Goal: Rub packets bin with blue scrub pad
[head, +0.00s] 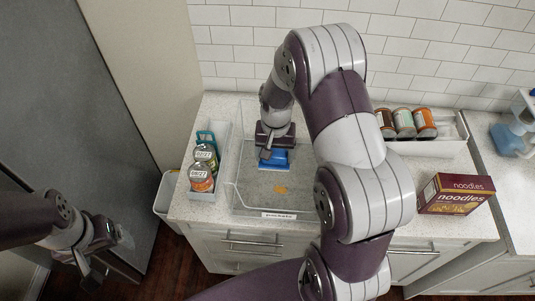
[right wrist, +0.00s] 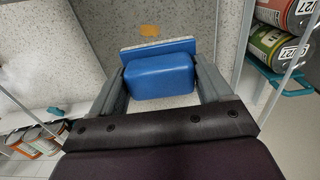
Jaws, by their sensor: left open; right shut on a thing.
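The packets bin (head: 243,203) is a clear, open bin on the counter with a "packets" label on its front. An orange-yellow stain (head: 280,189) lies on its floor, and it also shows in the right wrist view (right wrist: 151,21). My right gripper (head: 275,150) reaches down into the bin, shut on the blue scrub pad (head: 274,160). In the right wrist view the pad (right wrist: 160,76) sits between the fingers, its pale scrubbing side facing away. The pad is behind the stain, apart from it; I cannot tell whether it touches the floor. My left gripper (head: 105,262) is open and empty, low at the left.
A white bin with cans (head: 203,170) and a teal-handled thing stands close left of the packets bin. Another bin with several cans (head: 405,122) is at the back right. A noodles box (head: 456,194) lies on the right counter. My right arm hides the middle.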

